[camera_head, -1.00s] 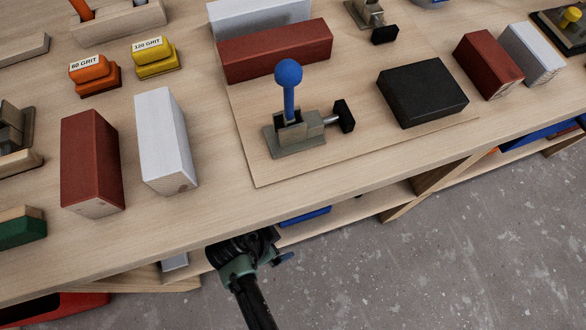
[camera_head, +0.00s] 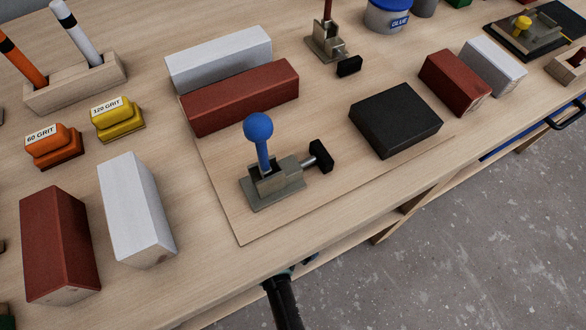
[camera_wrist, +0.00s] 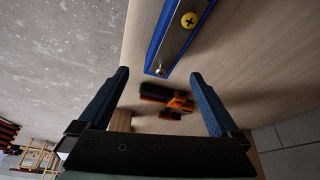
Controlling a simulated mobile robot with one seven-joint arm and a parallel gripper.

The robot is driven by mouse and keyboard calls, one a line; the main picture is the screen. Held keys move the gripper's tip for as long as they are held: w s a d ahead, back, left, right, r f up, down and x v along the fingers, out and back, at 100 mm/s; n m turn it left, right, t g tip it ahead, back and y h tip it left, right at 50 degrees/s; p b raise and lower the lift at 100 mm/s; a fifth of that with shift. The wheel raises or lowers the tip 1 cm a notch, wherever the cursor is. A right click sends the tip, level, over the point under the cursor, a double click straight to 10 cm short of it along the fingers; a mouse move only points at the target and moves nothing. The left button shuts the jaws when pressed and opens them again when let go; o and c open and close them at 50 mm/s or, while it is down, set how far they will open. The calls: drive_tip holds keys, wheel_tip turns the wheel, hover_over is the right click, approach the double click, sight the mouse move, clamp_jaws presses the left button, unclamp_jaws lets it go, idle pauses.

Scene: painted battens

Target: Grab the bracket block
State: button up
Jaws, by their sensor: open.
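A plain black block (camera_head: 396,120) lies flat on the thin board (camera_head: 225,205) on the bench; no block carries a label, so I cannot tell for sure that this is the bracket block. A toggle clamp with a blue ball handle (camera_head: 258,128) stands on the board to its left, its black pad pointing toward the block. My gripper (camera_wrist: 160,76) is open and empty in the wrist view, away from the black block. In the head view my arm shows below the bench's front edge, and the fingers are hidden there.
Red battens (camera_head: 240,97) and white battens (camera_head: 218,60) stand on the bench. A second toggle clamp (camera_head: 328,42) is behind the black block. In the wrist view, a blue-edged metal piece (camera_wrist: 178,38) and an orange-and-black tool (camera_wrist: 165,98) lie near the fingers.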

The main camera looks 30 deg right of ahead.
drive_tip(key=b+x, duration=0.1)
drive_tip(key=x, duration=0.1)
drive_tip(key=b+x, duration=0.1)
drive_tip(key=x, duration=0.2)
drive_tip(key=shift+w+d, duration=0.2)
drive_tip(key=shift+d, duration=0.25)
clamp_jaws()
